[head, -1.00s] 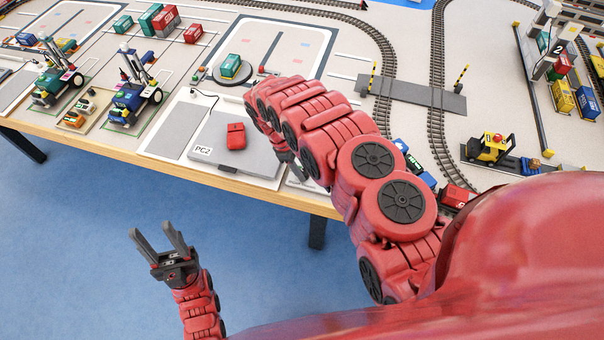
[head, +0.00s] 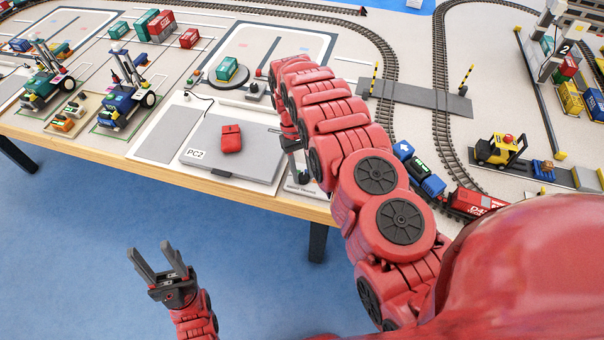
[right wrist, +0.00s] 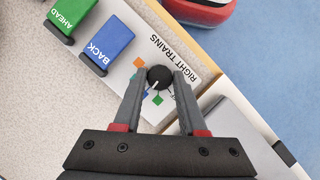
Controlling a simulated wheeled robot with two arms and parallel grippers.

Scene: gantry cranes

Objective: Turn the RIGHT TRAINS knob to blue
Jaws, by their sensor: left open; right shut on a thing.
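In the right wrist view, the black round RIGHT TRAINS knob (right wrist: 159,77) sits on a white label plate (right wrist: 187,60) with orange, blue and green marks around it. Its white pointer line faces down and to the left in the picture, near the blue mark (right wrist: 144,97) and the green mark (right wrist: 157,100). I cannot tell exactly which it meets. My right gripper (right wrist: 160,80) is shut on the knob, one finger on each side. In the head view my arm hides the knob. My left gripper (head: 149,248) is open and empty, over the floor in front of the table.
A green AHEAD block (right wrist: 70,18) and a blue BACK block (right wrist: 106,45) stand near the knob. A grey PC2 laptop (head: 255,155) with a red object (head: 231,138) on it lies left of my right arm. Trains, tracks and model cranes cover the table.

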